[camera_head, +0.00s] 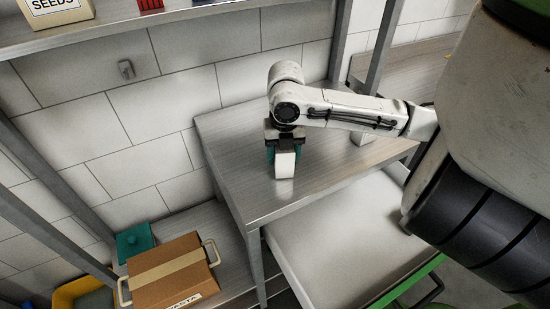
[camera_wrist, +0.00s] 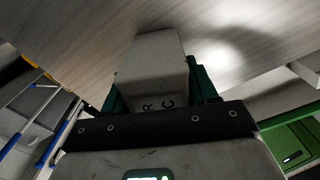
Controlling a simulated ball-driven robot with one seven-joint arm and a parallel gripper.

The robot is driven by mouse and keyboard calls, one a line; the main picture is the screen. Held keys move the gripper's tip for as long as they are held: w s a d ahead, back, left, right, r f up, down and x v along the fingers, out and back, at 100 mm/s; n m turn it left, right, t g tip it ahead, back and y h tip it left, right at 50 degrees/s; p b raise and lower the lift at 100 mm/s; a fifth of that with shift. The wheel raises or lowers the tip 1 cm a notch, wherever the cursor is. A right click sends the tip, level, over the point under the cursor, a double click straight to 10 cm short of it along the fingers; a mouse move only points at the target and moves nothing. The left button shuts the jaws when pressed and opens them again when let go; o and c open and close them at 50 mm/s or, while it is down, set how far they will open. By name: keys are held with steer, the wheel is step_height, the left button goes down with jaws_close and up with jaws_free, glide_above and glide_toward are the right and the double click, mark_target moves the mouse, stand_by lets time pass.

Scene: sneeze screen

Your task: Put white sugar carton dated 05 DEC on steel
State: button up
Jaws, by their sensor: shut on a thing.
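A white carton (camera_head: 285,165) is between the teal fingers of my gripper (camera_head: 284,154), over the steel table (camera_head: 238,175). In the wrist view the carton (camera_wrist: 152,62) lies between the two green fingers (camera_wrist: 158,92), with parts of dark letters on its near face. My gripper is shut on it. No date is readable on the carton. It looks close to or on the steel top; I cannot tell whether it touches. Its upper part is hidden by the gripper in the head view.
A shelf (camera_head: 130,30) with a SEEDS box (camera_head: 55,12) is above. Steel posts flank the table. The tabletop around the carton is clear.

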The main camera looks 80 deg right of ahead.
steer(key=o, duration=1.2)
steer(key=shift+f, duration=0.1)
step_height(320, 180, up, 12)
steer(key=shift+r, duration=0.15)
stand_by(0.4)
